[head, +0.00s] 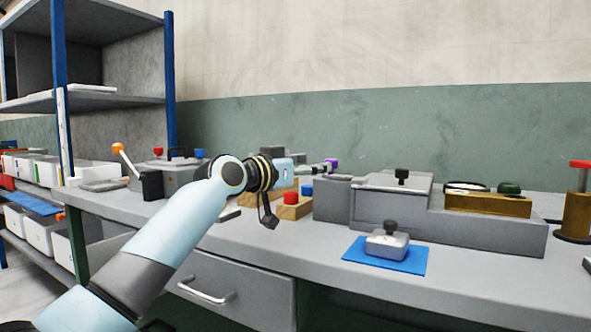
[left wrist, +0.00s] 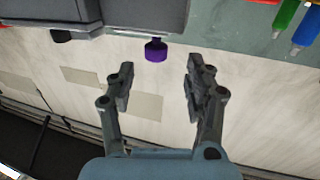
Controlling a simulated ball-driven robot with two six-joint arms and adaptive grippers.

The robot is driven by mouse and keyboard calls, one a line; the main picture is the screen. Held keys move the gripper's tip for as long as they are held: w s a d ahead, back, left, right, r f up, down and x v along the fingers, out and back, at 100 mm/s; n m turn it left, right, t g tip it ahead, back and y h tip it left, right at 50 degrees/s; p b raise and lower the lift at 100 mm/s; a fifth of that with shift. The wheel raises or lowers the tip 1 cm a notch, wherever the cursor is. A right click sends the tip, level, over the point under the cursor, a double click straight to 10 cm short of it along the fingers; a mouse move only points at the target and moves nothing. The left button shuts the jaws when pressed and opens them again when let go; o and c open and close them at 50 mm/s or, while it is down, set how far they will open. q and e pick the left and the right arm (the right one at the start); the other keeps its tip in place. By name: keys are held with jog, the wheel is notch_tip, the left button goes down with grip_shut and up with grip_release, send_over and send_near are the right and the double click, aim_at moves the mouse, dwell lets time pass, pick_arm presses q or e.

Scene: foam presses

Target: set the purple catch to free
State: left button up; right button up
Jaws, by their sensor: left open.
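In the left wrist view the purple catch (left wrist: 155,51) sticks out from the edge of a grey housing (left wrist: 120,18). My left gripper (left wrist: 159,80) is open and empty there. The knob lies just beyond the fingertips, roughly in line with the gap between them, with no contact visible. The catch's base is hidden by the housing. My right gripper is in neither view.
A grey press (head: 390,205) with a black knob stands right of my arm. In front of it a small metal block (head: 387,245) sits on a blue mat (head: 411,260). Red-topped and blue-topped wooden blocks (head: 292,210) stand below my gripper. An orange-tipped lever (head: 118,147) is at left.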

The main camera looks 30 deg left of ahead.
pick_arm(q)
jog(key=v, duration=0.5)
jog(key=shift+s+a, duration=0.1)
jog(key=shift+s, duration=0.1)
